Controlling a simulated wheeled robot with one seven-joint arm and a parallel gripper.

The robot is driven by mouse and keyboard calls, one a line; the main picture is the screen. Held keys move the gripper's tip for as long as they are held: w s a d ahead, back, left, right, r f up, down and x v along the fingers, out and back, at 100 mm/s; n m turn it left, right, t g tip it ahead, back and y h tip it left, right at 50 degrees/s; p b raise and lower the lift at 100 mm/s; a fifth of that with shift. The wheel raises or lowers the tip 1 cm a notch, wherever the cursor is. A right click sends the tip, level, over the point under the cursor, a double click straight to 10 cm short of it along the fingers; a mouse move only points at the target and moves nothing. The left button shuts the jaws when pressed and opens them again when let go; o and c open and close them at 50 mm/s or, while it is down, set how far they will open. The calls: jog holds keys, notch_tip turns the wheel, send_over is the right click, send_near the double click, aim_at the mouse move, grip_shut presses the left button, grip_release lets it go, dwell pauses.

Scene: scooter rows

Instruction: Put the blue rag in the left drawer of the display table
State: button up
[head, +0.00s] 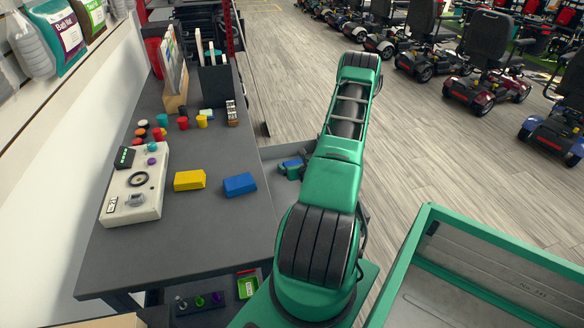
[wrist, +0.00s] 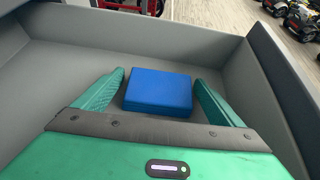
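A blue folded rag (wrist: 158,92) lies in an open grey drawer (wrist: 52,62), between the fingers of my gripper (wrist: 160,84) in the wrist view. The fingers are spread, with narrow gaps visible beside the rag. In the head view the open drawer (head: 273,153) sticks out from the right side of the grey display table (head: 190,235), and the rag (head: 293,163) shows inside it. My arm hides part of the drawer. A second blue folded piece (head: 240,184) lies on the tabletop.
A yellow folded piece (head: 189,180) lies on the table near a white control box (head: 135,193). Several small coloured caps and a dark holder (head: 215,85) stand farther back. A green-rimmed bin (head: 480,237) is at the lower right. Scooters stand at the upper right, with clear floor between.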

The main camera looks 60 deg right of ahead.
jog(key=shift+r, duration=0.1)
jog(key=shift+s+r, duration=0.1)
jog(key=v, duration=1.2)
dwell(0.6)
